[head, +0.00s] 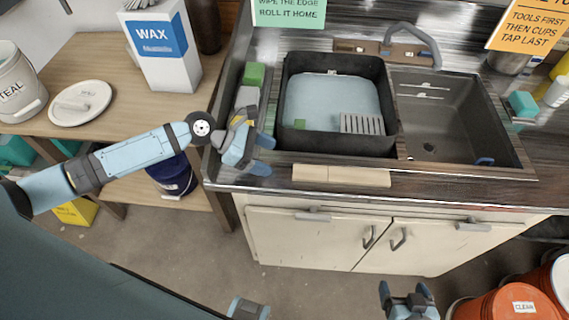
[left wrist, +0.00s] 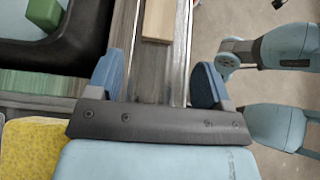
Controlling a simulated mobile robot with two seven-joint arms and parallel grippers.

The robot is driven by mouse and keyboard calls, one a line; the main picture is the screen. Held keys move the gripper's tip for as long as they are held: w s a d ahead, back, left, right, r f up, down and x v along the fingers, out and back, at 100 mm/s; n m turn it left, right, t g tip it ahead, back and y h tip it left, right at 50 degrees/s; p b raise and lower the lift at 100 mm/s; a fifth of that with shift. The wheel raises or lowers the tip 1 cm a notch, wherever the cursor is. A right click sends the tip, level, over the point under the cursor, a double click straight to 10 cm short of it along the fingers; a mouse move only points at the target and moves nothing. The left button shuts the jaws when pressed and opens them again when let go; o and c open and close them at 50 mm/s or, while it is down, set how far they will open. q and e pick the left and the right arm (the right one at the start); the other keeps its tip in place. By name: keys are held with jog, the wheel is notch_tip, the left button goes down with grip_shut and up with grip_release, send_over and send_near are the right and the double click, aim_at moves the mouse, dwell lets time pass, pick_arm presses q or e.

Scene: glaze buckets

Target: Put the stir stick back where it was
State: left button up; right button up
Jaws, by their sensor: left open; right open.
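A pale wooden strip (head: 340,175) lies along the front edge of the counter; I cannot tell whether it is the stir stick. Its near end also shows in the left wrist view (left wrist: 158,20), beyond the fingertips. No other stick is clearly visible. My left gripper (head: 263,155) is open and empty over the counter edge, left of the strip and apart from it. In the left wrist view its two blue fingers (left wrist: 160,88) are spread with only counter between them. My right gripper (head: 405,290) is open and empty, low in front of the cabinet.
A black tub (head: 290,85) with pale bluish liquid and a slotted grate (head: 362,124) stands left of an empty sink basin (head: 450,115). A yellow sponge (left wrist: 30,150) is beside my left gripper. A wooden side table (head: 95,60) is left; orange buckets (head: 515,300) stand lower right.

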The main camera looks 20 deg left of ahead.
pick_arm(q)
jog(key=shift+v, duration=1.95)
jog(key=shift+d+r, duration=0.1)
jog(key=shift+r, duration=0.05)
jog(key=s+d+f+m+y, duration=0.3)
jog(key=s+d+m, duration=0.4)
jog(key=s+m, duration=0.5)
jog(key=s+a+m+y, duration=0.8)
jog(key=s+a+m, duration=0.1)
jog(key=m, duration=0.2)
jog(key=w+d+f+m+t+h+p, duration=0.1)
jog(key=w+d+f+t+p, duration=0.3)
jog(key=f, duration=0.5)
jog(key=w+d+t+h, duration=0.1)
jog(key=w+d+t, duration=0.1)
jog(key=t, duration=0.1)
jog(key=shift+w+d+t+h, duration=0.2)
jog(key=shift+d+t+h, duration=0.15)
jog(key=shift+t+h, duration=0.05)
